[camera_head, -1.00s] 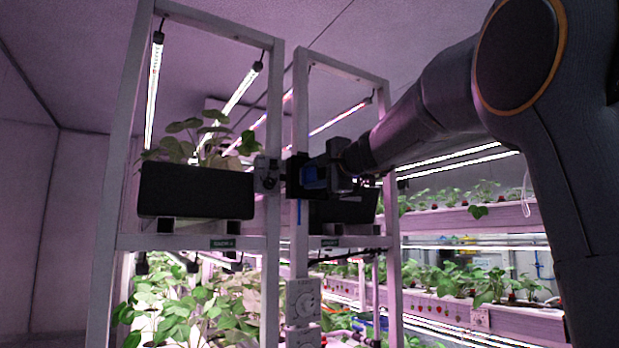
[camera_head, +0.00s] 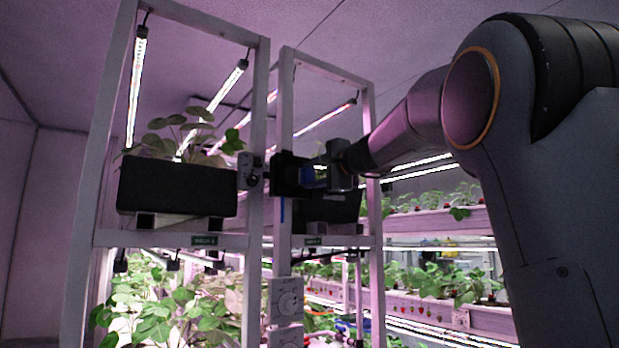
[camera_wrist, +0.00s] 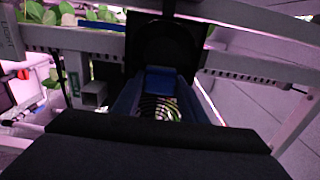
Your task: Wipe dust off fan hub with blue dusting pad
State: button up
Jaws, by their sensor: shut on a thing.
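My gripper (camera_head: 323,173) reaches in from the right at the white rack's upright, with its fingers shut on the blue dusting pad (camera_head: 318,176). The pad shows as a blue block between the fingers in the wrist view (camera_wrist: 160,80). The dark square fan housing (camera_head: 289,175) is mounted at the upright, directly in front of the pad. In the wrist view the black housing (camera_wrist: 165,42) stands just beyond the pad. The pad and gripper hide the hub and any dust. I cannot tell whether the pad touches it.
A black planter (camera_head: 178,188) with leafy plants sits on the rack shelf at left. A small grey box (camera_head: 250,172) is beside the fan. White control boxes (camera_head: 286,300) hang lower on the upright. Strawberry racks (camera_head: 430,225) stand behind at right.

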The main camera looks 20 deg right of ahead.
jog(key=shift+a, duration=0.1)
jog(key=shift+s+a+b, duration=0.25)
jog(key=shift+s+a, duration=0.1)
jog(key=shift+a, duration=0.6)
jog(key=shift+s+a+b, duration=0.3)
jog(key=shift+a, duration=0.7)
jog(key=shift+s+a+b, duration=0.25)
jog(key=shift+s+a, duration=0.1)
jog(key=shift+a, duration=0.6)
jog(key=shift+s, duration=0.1)
jog(key=shift+b+v, duration=1.1)
jog(key=shift+v, duration=1.8)
jog(key=shift+d, duration=0.1)
jog(key=b+v, duration=0.1)
jog(key=v, duration=0.2)
